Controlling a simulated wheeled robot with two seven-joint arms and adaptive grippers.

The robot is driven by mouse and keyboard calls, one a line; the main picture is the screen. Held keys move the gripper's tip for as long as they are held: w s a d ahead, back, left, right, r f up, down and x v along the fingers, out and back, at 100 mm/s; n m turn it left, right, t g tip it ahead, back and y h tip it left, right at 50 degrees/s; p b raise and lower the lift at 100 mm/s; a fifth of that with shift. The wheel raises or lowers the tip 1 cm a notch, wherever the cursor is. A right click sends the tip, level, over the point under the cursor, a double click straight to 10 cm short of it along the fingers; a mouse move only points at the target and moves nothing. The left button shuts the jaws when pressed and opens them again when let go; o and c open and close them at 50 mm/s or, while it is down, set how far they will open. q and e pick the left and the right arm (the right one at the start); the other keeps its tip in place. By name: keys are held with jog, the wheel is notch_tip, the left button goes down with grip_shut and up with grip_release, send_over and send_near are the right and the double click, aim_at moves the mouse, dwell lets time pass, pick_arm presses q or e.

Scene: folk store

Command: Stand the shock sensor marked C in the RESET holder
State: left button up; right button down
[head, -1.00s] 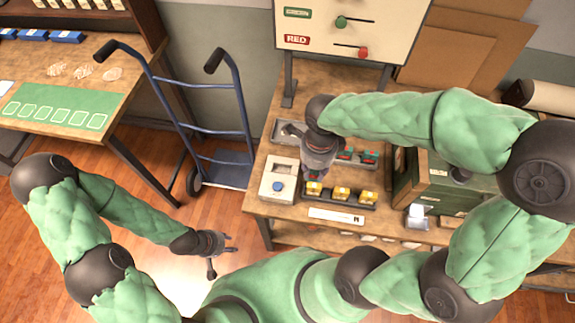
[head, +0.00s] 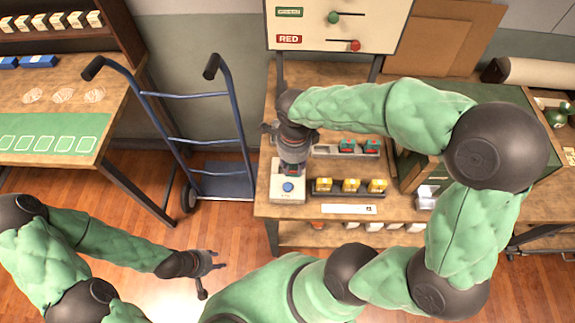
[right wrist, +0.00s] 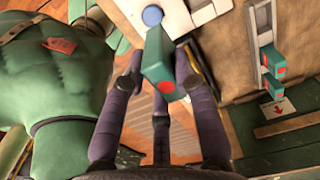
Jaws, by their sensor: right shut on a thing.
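My right gripper (head: 292,168) is shut on a teal sensor with a red end (right wrist: 158,62), seen between the fingers in the right wrist view. It hangs over the back part of a white box with a blue button (head: 288,195), which also shows at the top of the right wrist view (right wrist: 178,17). No C or RESET lettering is readable. Whether the sensor touches the box, I cannot tell. Two more teal-and-red sensors (head: 346,146) (head: 372,147) stand in a grey tray (head: 325,149). My left gripper (head: 208,276) is open and empty over the floor.
A black rack with yellow blocks (head: 351,186) and a white strip (head: 348,209) are right of the box. A board marked GREEN and RED (head: 335,25) stands behind. A green case (head: 422,168) is at right, a blue hand truck (head: 215,145) left of the table.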

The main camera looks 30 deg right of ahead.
jog(key=w+f+b, duration=0.1)
jog(key=w+f, duration=0.1)
jog(key=f, duration=0.1)
jog(key=w+d+f+b, duration=0.1)
jog(key=w+f, duration=0.1)
jog(key=f, duration=0.1)
jog(key=w+d+f+b, duration=0.1)
jog(key=f, duration=0.2)
jog(key=shift+w+f, duration=0.3)
jog(key=shift+w, duration=0.1)
jog(key=shift+r, duration=0.1)
jog(key=shift+a, duration=0.1)
jog(key=shift+f+b, duration=0.25)
jog(key=shift+b, duration=0.05)
jog(key=c, duration=1)
grip_release()
jog(key=shift+o, duration=0.2)
jog(key=shift+r, duration=0.1)
